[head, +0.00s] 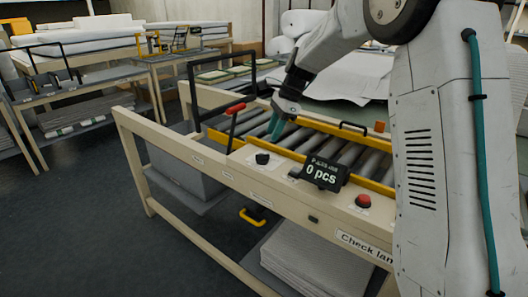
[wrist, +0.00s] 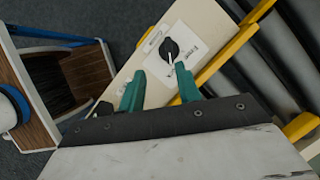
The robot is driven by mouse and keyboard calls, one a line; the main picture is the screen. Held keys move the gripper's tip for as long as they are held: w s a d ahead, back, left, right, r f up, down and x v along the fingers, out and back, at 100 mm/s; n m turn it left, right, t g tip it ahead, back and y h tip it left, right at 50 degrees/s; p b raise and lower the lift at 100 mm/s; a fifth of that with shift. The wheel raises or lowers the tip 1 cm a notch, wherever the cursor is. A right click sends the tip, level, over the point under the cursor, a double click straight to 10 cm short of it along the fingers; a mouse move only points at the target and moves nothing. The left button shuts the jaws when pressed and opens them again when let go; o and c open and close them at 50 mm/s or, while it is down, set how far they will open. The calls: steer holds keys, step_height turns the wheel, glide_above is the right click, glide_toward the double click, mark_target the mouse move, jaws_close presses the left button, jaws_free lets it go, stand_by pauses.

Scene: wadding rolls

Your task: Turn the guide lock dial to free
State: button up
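A black dial (wrist: 170,48) sits on a white label plate (wrist: 193,40) on the beige frame rail in the wrist view. The label print is too small to read. A black knob (head: 262,158) on a white plate on the front rail in the head view looks like the same dial. My gripper (wrist: 157,76) has two teal fingers, spread apart with nothing between them. The dial lies just beyond the fingertips, nearer the right finger, and is not gripped. In the head view my gripper (head: 275,127) hangs above the rollers, behind and above the knob.
A red-handled lever (head: 235,114) stands left of the knob. A counter display reading 0 pcs (head: 322,174) and a red button (head: 363,201) are to its right. Yellow guide bars (head: 230,138) edge the rollers. A black handle (head: 353,128) stands behind. Floor at left is clear.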

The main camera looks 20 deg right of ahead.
mark_target(263, 154)
steer(key=shift+m, duration=0.4)
steer(key=x, duration=0.3)
steer(key=w+x, duration=0.1)
steer(key=x, duration=0.5)
steer(key=shift+w+d+f, duration=0.1)
steer(key=shift+w+d, duration=0.2)
steer(key=shift+d, duration=0.05)
jaws_close()
